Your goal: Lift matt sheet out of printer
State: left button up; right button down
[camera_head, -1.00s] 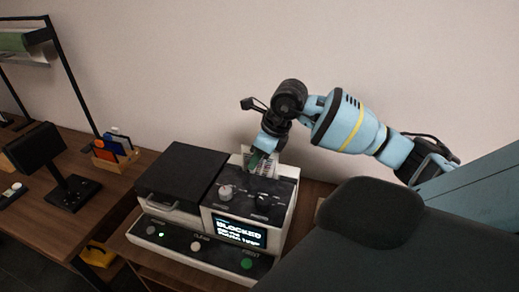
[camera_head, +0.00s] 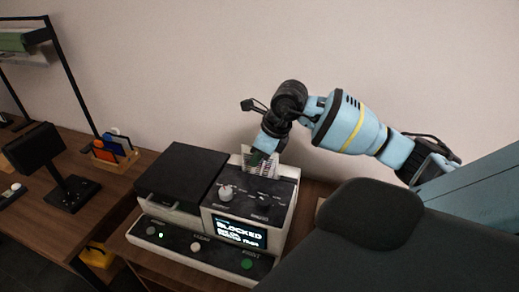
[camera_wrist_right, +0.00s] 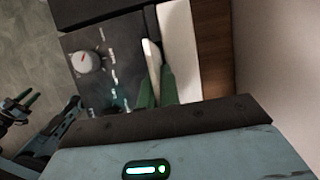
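The printer (camera_head: 180,178) is a black and white machine on a low wooden stand. Its screen (camera_head: 240,233) reads BLOCKED. A pale sheet (camera_head: 246,152) with dark print stands at the back of its right part, partly hidden by my right gripper (camera_head: 259,158). In the right wrist view, the green fingertips of my right gripper (camera_wrist_right: 158,88) point down at the back of the printer, with a pale strip, apparently the sheet's edge (camera_wrist_right: 153,55), between them. Whether they press on it is unclear. My left gripper (camera_wrist_right: 26,98) shows at the left there, its fingers apart and empty.
A wooden desk (camera_head: 95,210) on the left bears a black stand (camera_head: 70,185) and a small holder with coloured cards (camera_head: 112,153). The wall is close behind.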

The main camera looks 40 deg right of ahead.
jog(key=shift+r, duration=0.1)
jog(key=shift+r, duration=5.15)
